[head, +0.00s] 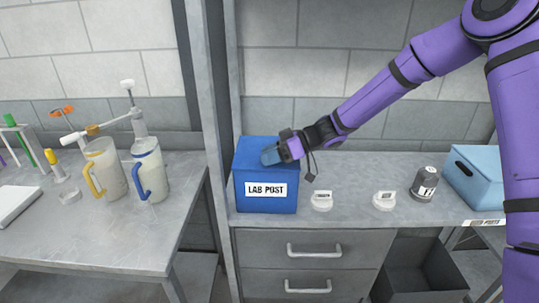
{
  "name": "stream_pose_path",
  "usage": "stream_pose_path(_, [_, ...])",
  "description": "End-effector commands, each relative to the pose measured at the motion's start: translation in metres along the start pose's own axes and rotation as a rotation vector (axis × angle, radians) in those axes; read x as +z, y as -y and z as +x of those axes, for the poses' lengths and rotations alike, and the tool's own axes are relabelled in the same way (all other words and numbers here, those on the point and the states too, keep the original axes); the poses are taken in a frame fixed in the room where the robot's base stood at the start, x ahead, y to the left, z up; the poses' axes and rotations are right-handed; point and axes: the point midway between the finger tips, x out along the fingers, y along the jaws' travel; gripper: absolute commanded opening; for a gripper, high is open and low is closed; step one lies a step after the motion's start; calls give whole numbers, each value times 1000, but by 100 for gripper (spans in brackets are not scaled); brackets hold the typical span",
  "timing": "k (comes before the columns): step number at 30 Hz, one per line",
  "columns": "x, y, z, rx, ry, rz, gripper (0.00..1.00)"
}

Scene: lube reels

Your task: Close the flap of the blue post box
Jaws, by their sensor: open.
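The blue post box (250,198) stands at the left end of the right-hand bench and has a white "LAB POST" label on its front. My gripper (270,155) is at the right part of the box's top, reaching in from the right. It covers part of the top, and I cannot tell whether it touches the box. Its jaws are open, though the gap between the fingers is hard to see. I cannot make out the flap clearly or tell how far it stands open.
Two white round items (321,201) (384,201) and a dark jar (425,184) stand right of the box. A light-blue lidded box (478,178) is farther right. A grey upright post (217,120) rises close left of the post box. Jugs (150,172) stand on the left bench.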

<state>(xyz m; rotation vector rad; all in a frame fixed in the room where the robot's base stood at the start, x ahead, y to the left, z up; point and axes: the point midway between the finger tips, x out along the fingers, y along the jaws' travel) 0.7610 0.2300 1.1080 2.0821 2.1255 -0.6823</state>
Motion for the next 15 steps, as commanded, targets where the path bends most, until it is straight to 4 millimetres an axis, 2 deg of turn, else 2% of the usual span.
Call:
stream_pose_path(1, [9, -1, -1, 5, 11, 13, 55])
stream_pose_path(5, [9, -2, -11, 8, 10, 14, 55])
stream_pose_path(15, [4, 0, -73, 9, 4, 5, 55])
